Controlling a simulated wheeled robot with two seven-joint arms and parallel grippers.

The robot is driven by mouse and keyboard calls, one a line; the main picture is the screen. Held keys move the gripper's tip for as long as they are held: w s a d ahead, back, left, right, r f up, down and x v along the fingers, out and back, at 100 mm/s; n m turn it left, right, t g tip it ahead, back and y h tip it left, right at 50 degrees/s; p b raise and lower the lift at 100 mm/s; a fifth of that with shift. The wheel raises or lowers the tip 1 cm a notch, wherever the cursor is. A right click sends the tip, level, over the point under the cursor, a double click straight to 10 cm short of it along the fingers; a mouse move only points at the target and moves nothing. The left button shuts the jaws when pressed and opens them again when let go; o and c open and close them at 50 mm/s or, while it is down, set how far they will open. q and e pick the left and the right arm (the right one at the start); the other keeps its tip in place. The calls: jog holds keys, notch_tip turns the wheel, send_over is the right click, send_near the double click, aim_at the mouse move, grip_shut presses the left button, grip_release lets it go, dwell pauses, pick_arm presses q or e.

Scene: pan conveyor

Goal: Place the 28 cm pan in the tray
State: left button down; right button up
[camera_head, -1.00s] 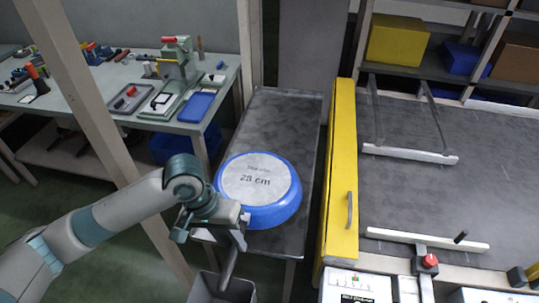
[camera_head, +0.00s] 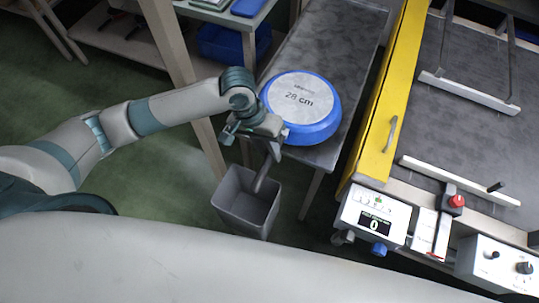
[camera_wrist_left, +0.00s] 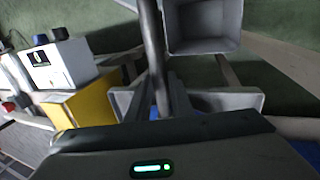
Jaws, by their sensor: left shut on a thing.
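The 28 cm pan (camera_head: 301,103) is upside down, blue-rimmed, with a pale grey base marked "28 cm". It is at the front end of a narrow grey table (camera_head: 337,37); whether it touches the top I cannot tell. My left gripper (camera_head: 271,130) is shut on the pan's dark handle (camera_head: 265,173), which points toward the front. The handle also shows in the left wrist view (camera_wrist_left: 152,45), where my gripper hides most of the pan. No thing is clearly recognisable as the tray. My right gripper is out of view.
A grey open bin (camera_head: 247,203) stands below the handle. A yellow guard (camera_head: 386,100) runs along the table's right side, beside a wide dark surface (camera_head: 480,70) with white bars. A control box (camera_head: 374,216) is at the front right. Green floor lies left.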

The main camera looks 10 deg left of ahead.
pick_arm(q)
jog(key=shift+w+f, duration=0.1)
jog(key=shift+f, duration=1.65)
jog(key=c, duration=1.6)
grip_release()
jog(key=shift+s+a+f, duration=0.1)
jog(key=shift+s+f, duration=0.05)
jog(key=shift+s, duration=0.05)
jog(key=shift+o, duration=0.2)
jog(key=shift+w+r, duration=0.1)
jog(key=shift+r, duration=0.1)
